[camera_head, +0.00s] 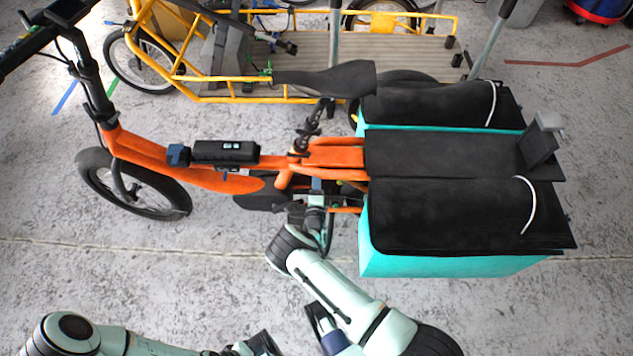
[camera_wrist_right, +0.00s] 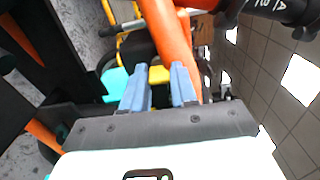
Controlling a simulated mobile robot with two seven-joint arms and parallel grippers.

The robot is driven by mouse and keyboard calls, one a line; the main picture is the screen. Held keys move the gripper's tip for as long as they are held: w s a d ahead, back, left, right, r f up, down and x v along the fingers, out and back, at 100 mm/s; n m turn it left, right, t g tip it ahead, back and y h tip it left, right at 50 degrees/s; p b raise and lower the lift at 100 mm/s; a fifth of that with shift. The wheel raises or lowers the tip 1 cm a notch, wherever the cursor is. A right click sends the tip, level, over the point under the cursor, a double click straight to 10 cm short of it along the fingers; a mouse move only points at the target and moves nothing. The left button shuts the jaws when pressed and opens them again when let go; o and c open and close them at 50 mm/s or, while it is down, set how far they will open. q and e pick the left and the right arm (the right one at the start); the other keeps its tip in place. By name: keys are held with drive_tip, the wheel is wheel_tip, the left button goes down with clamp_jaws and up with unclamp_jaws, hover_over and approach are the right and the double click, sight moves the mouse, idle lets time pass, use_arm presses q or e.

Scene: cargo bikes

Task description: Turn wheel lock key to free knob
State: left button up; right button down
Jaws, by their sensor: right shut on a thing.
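The orange cargo bike (camera_head: 150,155) stands on the floor in the head view, with its rear frame between two teal-sided bags. My right gripper (camera_head: 316,188) reaches into this rear frame, near the crank and the bags' front edge. In the right wrist view, its blue fingers (camera_wrist_right: 159,84) are closed around a small yellow piece (camera_wrist_right: 158,75), which looks like the wheel lock key. An orange frame tube (camera_wrist_right: 168,35) is just beyond it. The lock body and the knob cannot be made out. My left arm (camera_head: 130,341) lies along the bottom edge; its fingers cannot be read clearly.
The black-topped bags (camera_head: 440,263) are close to the right of my right gripper. A black battery box (camera_head: 225,152) sits on the orange frame. A yellow cargo bike (camera_head: 240,98) stands behind.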

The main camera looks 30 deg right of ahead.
drive_tip(key=m+p, duration=0.2)
drive_tip(key=m, duration=1.5)
drive_tip(key=shift+f+m, duration=0.1)
drive_tip(key=shift+m, duration=0.4)
drive_tip(key=c, duration=0.9)
unclamp_jaws()
drive_tip(key=p+v, duration=0.1)
drive_tip(key=v, duration=1.2)
drive_tip(key=shift+s+a+p, duration=0.1)
drive_tip(key=shift+s+p, duration=0.15)
drive_tip(key=shift+p, duration=0.1)
